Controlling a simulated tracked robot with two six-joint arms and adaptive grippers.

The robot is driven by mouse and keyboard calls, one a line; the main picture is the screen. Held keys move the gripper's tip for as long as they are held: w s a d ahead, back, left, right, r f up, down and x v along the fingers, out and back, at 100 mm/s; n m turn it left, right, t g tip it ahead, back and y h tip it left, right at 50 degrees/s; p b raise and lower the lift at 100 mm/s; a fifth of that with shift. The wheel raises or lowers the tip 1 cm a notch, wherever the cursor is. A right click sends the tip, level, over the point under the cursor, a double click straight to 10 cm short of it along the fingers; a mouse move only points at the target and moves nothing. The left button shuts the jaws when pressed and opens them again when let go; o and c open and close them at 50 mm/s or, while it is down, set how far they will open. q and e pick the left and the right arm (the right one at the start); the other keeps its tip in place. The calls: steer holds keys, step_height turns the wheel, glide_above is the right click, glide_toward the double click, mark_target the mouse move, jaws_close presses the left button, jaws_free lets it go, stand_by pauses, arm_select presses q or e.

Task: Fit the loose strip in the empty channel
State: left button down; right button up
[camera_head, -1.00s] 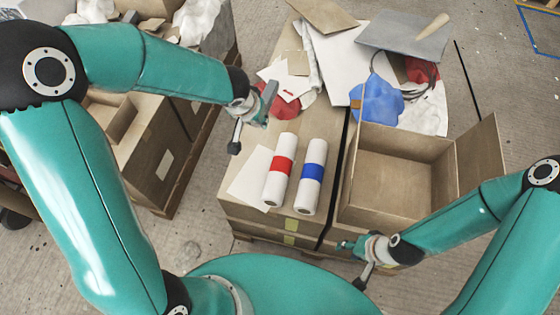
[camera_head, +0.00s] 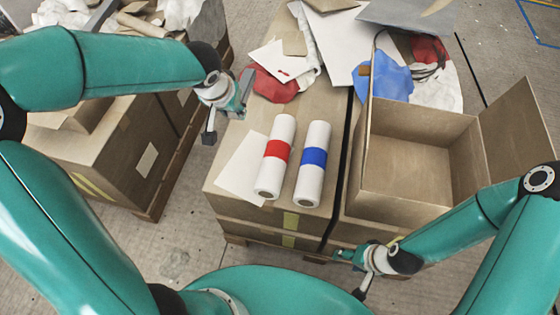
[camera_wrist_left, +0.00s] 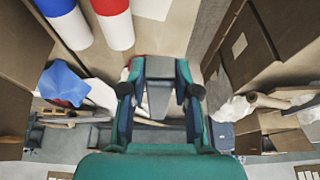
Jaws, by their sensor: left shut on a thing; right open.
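My left gripper (camera_head: 227,108) is at the left edge of the central carton, left of the rolls. In the left wrist view its fingers (camera_wrist_left: 160,98) are closed around a small grey piece (camera_wrist_left: 159,103); I cannot tell whether this is the strip. My right gripper (camera_head: 352,272) is open and empty, low in front of the cartons. I cannot make out an empty channel in either view.
Two white rolls, one with a red band (camera_head: 276,150) and one with a blue band (camera_head: 313,157), lie on the central carton (camera_head: 228,203). An open box (camera_head: 405,190) stands right of them. Sheets and cloths lie behind. Another carton (camera_head: 125,150) stands left.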

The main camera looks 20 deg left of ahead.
arm_select(q)
steer(key=shift+s+a+f+b, duration=0.1)
steer(key=shift+a+f+b, duration=0.05)
steer(key=shift+f+b, duration=0.5)
steer(key=b, duration=0.6)
glide_above(244, 159)
steer(key=s, duration=0.1)
steer(key=f, duration=1.4)
steer(key=shift+s+f, duration=0.2)
steer(key=shift+f, duration=0.15)
steer(key=shift+f+b, duration=1.15)
steer(key=shift+f, duration=1.4)
arm_select(e)
step_height(244, 159, down, 11)
steer(key=shift+r, duration=0.15)
arm_select(q)
steer(key=c, duration=0.8)
jaws_free()
steer(key=shift+c, duration=0.2)
